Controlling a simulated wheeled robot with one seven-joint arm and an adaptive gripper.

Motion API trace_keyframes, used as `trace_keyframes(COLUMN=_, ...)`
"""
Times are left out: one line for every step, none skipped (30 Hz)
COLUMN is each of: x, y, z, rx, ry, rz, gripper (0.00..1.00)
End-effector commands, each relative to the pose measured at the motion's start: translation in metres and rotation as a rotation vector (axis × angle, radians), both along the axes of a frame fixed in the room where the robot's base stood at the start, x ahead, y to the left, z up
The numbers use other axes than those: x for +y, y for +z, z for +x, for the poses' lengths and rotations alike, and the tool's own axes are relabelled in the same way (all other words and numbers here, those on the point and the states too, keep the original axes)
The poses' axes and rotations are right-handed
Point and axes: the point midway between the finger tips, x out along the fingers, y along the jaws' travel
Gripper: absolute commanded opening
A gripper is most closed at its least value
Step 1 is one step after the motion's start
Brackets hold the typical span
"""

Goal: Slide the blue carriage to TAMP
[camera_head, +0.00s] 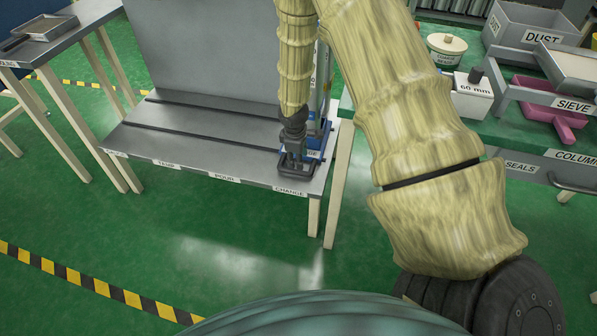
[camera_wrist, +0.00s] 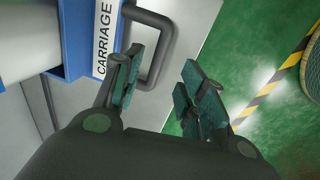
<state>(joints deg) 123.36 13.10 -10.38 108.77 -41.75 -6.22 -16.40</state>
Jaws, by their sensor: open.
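The blue carriage (camera_head: 315,152) stands at the right end of the grey bench (camera_head: 215,160), by the CHANGE label (camera_head: 290,191). The TAMP label (camera_head: 166,165) is on the bench's front edge, further left, past the POUR label (camera_head: 225,177). In the wrist view the carriage (camera_wrist: 76,40) shows its CARRIAGE label and a dark loop handle (camera_wrist: 166,42). My gripper (camera_head: 295,165) is at the carriage's front. Its open fingers show in the wrist view (camera_wrist: 160,90), with the left one overlapping the handle's lower part. I cannot tell whether they touch.
Dark slots (camera_head: 190,128) run along the bench top, and a grey panel (camera_head: 205,45) stands behind. A green-topped table (camera_head: 480,130) with bins, a sieve and a pink object is on the right. Another table (camera_head: 75,42) stands left. Green floor is clear in front.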

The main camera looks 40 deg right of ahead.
Motion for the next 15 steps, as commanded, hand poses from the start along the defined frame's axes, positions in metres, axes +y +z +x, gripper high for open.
trace_keyframes(x=-0.001, y=-0.011, z=0.001, rx=0.001, ry=0.0, rz=0.0, gripper=0.41)
trace_keyframes(x=-0.002, y=-0.016, z=0.001, rx=0.001, ry=-0.001, rz=0.0, gripper=0.41)
trace_keyframes(x=-0.003, y=-0.023, z=0.002, rx=0.003, ry=-0.001, rz=0.0, gripper=0.41)
trace_keyframes(x=-0.003, y=-0.028, z=0.002, rx=0.003, ry=-0.001, rz=0.0, gripper=0.41)
trace_keyframes(x=-0.004, y=-0.032, z=0.003, rx=0.001, ry=-0.001, rz=0.0, gripper=0.41)
trace_keyframes(x=-0.005, y=-0.039, z=0.004, rx=0.001, ry=-0.001, rz=0.0, gripper=0.41)
trace_keyframes(x=-0.006, y=-0.044, z=0.005, rx=0.001, ry=0.0, rz=0.001, gripper=0.41)
trace_keyframes(x=-0.006, y=-0.048, z=0.005, rx=0.001, ry=0.0, rz=0.001, gripper=0.41)
trace_keyframes(x=-0.007, y=-0.054, z=0.006, rx=0.001, ry=0.0, rz=0.001, gripper=0.41)
trace_keyframes(x=-0.007, y=-0.058, z=0.006, rx=0.001, ry=0.0, rz=0.001, gripper=0.41)
trace_keyframes(x=-0.008, y=-0.062, z=0.007, rx=0.001, ry=0.0, rz=0.001, gripper=0.41)
trace_keyframes(x=-0.009, y=-0.067, z=0.008, rx=0.001, ry=0.0, rz=0.001, gripper=0.41)
trace_keyframes(x=-0.009, y=-0.07, z=0.008, rx=0.001, ry=0.0, rz=0.001, gripper=0.41)
trace_keyframes(x=-0.01, y=-0.073, z=0.008, rx=0.001, ry=-0.001, rz=0.001, gripper=0.41)
trace_keyframes(x=-0.01, y=-0.076, z=0.009, rx=0.001, ry=-0.001, rz=0.001, gripper=0.41)
